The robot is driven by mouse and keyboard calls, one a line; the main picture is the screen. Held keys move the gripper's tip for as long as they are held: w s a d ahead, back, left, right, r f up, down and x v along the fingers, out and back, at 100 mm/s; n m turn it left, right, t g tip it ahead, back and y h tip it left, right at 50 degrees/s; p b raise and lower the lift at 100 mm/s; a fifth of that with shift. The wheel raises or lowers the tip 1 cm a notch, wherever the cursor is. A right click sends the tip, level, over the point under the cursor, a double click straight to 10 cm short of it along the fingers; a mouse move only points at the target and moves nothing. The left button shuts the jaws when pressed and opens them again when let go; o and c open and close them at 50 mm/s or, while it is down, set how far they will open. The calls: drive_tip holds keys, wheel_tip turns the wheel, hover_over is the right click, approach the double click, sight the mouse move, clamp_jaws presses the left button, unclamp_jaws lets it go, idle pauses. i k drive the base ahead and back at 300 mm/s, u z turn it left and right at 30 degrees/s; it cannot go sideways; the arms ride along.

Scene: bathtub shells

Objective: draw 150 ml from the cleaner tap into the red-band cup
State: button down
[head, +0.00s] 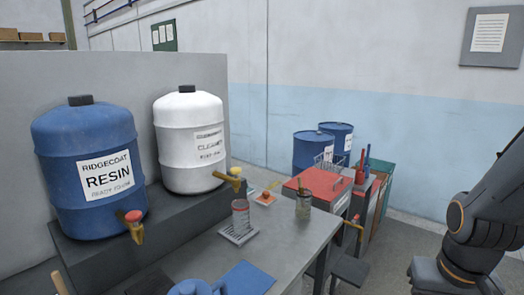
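The white cleaner drum (190,145) stands on a dark raised step at centre left, its label reading "CLEANER". Its brass tap (228,180) with a yellow handle (236,171) points out to the right over the bench. A clear cup with reddish markings (240,214), which looks like the red-band cup, stands upright on a slatted drip grate (238,235) just below the tap. I cannot tell its fill level or see any stream. My arm shows at the right edge, but my gripper is out of view.
The blue resin drum (85,165) with a red-handled tap (133,218) stands left. A jar holding a brush (303,207) stands right of the cup. A blue sheet (245,278) lies in front. A red-topped cabinet (318,185) and blue barrels (312,150) stand behind.

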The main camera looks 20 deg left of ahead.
sight(235, 171)
drive_tip(key=u, duration=0.1)
drive_tip(key=i, duration=0.75)
drive_tip(key=u, duration=0.8)
drive_tip(key=i, duration=0.7)
drive_tip(key=u, duration=0.6)
